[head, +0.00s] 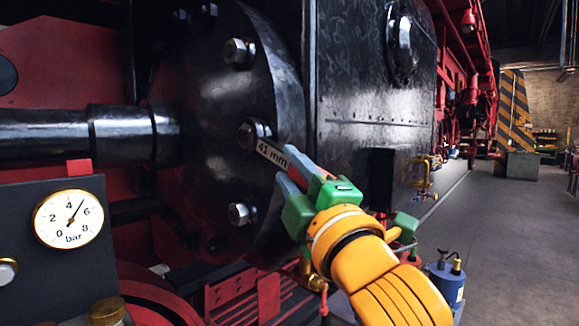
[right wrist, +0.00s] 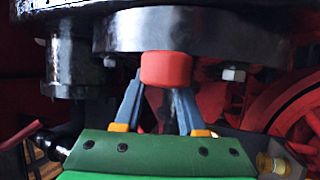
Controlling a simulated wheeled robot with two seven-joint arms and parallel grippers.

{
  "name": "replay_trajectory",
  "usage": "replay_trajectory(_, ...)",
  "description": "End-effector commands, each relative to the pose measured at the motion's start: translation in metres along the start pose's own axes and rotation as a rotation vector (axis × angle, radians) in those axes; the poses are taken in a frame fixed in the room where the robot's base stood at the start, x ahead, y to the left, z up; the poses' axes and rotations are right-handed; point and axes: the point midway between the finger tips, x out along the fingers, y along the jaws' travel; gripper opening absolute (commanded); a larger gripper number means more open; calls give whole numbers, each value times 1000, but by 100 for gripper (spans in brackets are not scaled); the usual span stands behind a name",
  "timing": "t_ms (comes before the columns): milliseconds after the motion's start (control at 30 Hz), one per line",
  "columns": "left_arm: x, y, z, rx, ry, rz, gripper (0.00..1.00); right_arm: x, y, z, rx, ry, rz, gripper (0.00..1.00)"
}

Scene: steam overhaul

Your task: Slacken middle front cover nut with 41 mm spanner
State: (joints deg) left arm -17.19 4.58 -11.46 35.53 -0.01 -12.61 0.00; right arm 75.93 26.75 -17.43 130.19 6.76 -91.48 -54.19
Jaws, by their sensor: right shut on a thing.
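The black round front cover (head: 215,110) carries three bright nuts: an upper nut (head: 238,52), the middle nut (head: 250,132) and a lower nut (head: 241,214). My right gripper (head: 284,166) is shut on the spanner, whose "41 mm" label (head: 272,152) shows just right of the middle nut. The spanner's jaw appears at the middle nut, but its exact seating cannot be made out. In the right wrist view, a red block-like end (right wrist: 166,68) of the held tool sits between the fingertips, in front of the cover rim (right wrist: 115,35). My left gripper is out of view.
A pressure gauge (head: 68,220) on a dark panel stands at the lower left. A thick piston rod (head: 50,130) runs in from the left. A blue can (head: 445,283) stands on the floor at right. Open floor (head: 500,225) lies along the locomotive's right side.

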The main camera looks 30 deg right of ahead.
Motion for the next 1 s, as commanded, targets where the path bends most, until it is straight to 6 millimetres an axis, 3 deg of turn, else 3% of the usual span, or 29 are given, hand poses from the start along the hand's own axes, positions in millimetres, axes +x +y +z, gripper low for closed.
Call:
replay_trajectory(33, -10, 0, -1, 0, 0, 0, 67, 2, 8, 0, -6, -1, -8, 0)
replay_trajectory(300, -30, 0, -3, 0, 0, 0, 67, 2, 16, 0, -33, 1, -71, 0)
replay_trajectory(700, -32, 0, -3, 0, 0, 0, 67, 1, 14, 0, -39, 2, -86, 0)
replay_trajectory(1000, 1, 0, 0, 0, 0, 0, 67, -2, -4, 1, -3, 0, -10, 0)
